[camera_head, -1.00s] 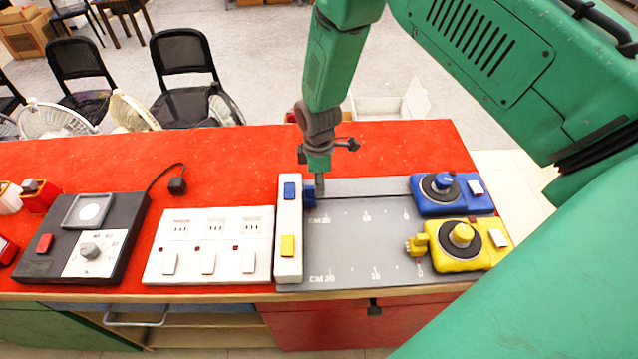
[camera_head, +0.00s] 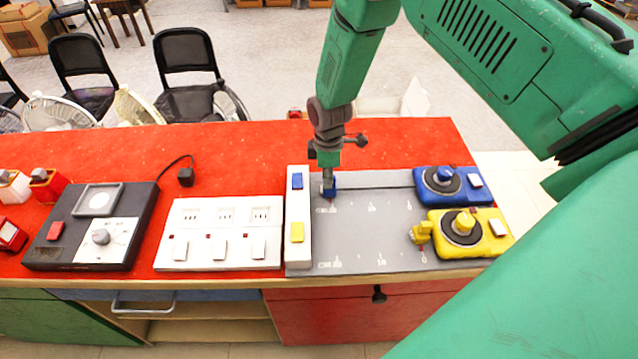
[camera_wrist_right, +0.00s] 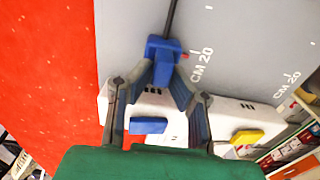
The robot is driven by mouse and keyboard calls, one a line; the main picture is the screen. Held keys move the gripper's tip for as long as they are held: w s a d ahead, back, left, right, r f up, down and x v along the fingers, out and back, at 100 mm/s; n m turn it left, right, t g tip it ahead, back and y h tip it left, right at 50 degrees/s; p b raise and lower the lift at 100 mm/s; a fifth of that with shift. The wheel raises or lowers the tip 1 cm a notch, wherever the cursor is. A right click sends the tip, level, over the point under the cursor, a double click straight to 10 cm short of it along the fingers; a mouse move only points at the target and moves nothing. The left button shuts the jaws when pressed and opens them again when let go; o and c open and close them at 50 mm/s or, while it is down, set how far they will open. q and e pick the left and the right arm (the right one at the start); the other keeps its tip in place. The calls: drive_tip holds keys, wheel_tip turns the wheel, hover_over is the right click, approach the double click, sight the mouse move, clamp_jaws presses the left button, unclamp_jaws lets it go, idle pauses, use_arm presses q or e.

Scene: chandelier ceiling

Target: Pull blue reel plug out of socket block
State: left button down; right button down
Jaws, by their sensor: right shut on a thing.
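The blue plug (camera_head: 329,187) is in my right gripper (camera_head: 328,178) over the grey scale board, just right of the white socket block (camera_head: 297,242). A narrow gap shows between plug and block. In the right wrist view the blue plug (camera_wrist_right: 161,62) sits between the fingertips (camera_wrist_right: 163,72), with its dark cord (camera_wrist_right: 172,18) running away over the board. The socket block (camera_wrist_right: 190,117) shows its slots and its blue and yellow switches there. The blue reel (camera_head: 447,183) stands at the board's right end. My left gripper is not in view.
A yellow reel (camera_head: 470,233) with its yellow plug (camera_head: 421,232) lies at the front right of the grey board (camera_head: 375,235). A white socket panel (camera_head: 222,240) and a black dial box (camera_head: 130,215) stand to the left. The red table behind is mostly clear.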

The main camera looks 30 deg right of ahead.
drive_tip(key=shift+s+d, duration=0.3)
drive_tip(key=shift+d, duration=0.1)
drive_tip(key=shift+s+a, duration=0.1)
drive_tip(key=shift+f, duration=0.1)
drive_tip(key=c, duration=1.5)
unclamp_jaws()
drive_tip(key=shift+s+d, duration=0.1)
drive_tip(key=shift+d, duration=0.5)
drive_tip(key=shift+c, duration=0.2)
drive_tip(key=shift+d+f, duration=0.15)
drive_tip(key=shift+d, duration=0.1)
drive_tip(key=shift+a, duration=0.1)
drive_tip(key=shift+w+a+r, duration=0.15)
drive_tip(key=shift+w+r, duration=0.05)
drive_tip(key=shift+r, duration=0.05)
drive_tip(key=r, duration=0.6)
drive_tip(key=shift+a+r, duration=0.2)
drive_tip(key=shift+a, duration=0.1)
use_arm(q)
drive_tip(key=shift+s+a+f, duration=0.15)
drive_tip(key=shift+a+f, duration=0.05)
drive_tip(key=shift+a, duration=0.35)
use_arm(e)
drive_tip(key=shift+d+r, duration=0.2)
drive_tip(key=shift+r, duration=1.1)
drive_tip(key=shift+d+r, duration=0.15)
drive_tip(key=shift+r, duration=1.1)
